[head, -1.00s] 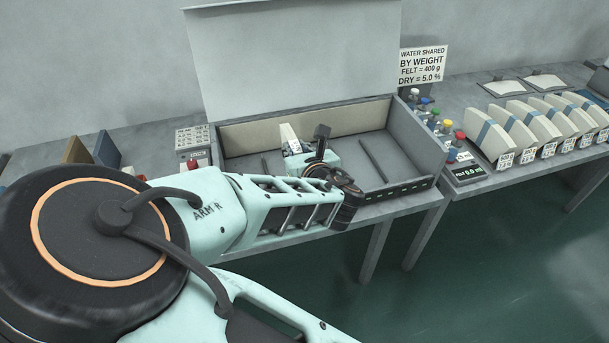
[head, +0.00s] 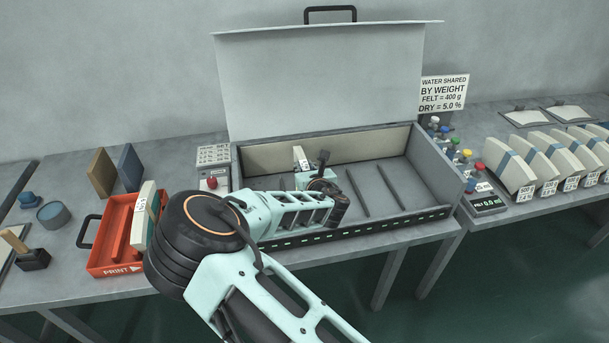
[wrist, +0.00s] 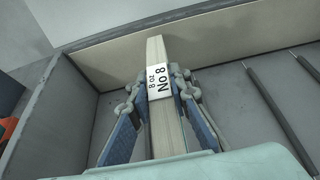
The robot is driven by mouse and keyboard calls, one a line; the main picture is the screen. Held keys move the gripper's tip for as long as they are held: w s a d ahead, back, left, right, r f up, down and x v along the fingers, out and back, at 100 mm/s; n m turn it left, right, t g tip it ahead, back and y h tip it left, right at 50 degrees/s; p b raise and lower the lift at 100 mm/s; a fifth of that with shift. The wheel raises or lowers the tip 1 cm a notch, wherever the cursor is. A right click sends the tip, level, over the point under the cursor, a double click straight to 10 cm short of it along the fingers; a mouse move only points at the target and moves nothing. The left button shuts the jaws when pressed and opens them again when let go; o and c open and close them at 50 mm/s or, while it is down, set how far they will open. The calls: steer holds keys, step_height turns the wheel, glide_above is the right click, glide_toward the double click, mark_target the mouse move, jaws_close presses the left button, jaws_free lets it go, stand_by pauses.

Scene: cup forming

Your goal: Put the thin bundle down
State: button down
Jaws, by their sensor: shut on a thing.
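My gripper (wrist: 170,120) is shut on a thin cream bundle (wrist: 156,50), which shows in the wrist view with a white label reading "8 oz No 8". In the head view the top of the bundle (head: 300,155) shows just beyond my gripper (head: 308,168), inside the open grey box. The bundle stands on edge between the two fingers. Its lower edge is hidden, so I cannot tell whether it touches the box floor.
The grey box (head: 418,160) has a raised lid (head: 330,75) and dark divider rods (head: 357,192) on its floor. A red PRINT tray (head: 115,232) holding a bundle stands at left. A scale (head: 487,204) and several labelled bundles (head: 510,160) stand at right.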

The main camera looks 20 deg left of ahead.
steer(key=shift+w+f+p, duration=0.15)
steer(key=shift+f+p, duration=0.25)
steer(key=shift+f, duration=1.25)
steer(key=shift+f, duration=0.15)
steer(key=c, duration=1.8)
jaws_free()
steer(key=b+v, duration=0.1)
steer(key=v, duration=1.1)
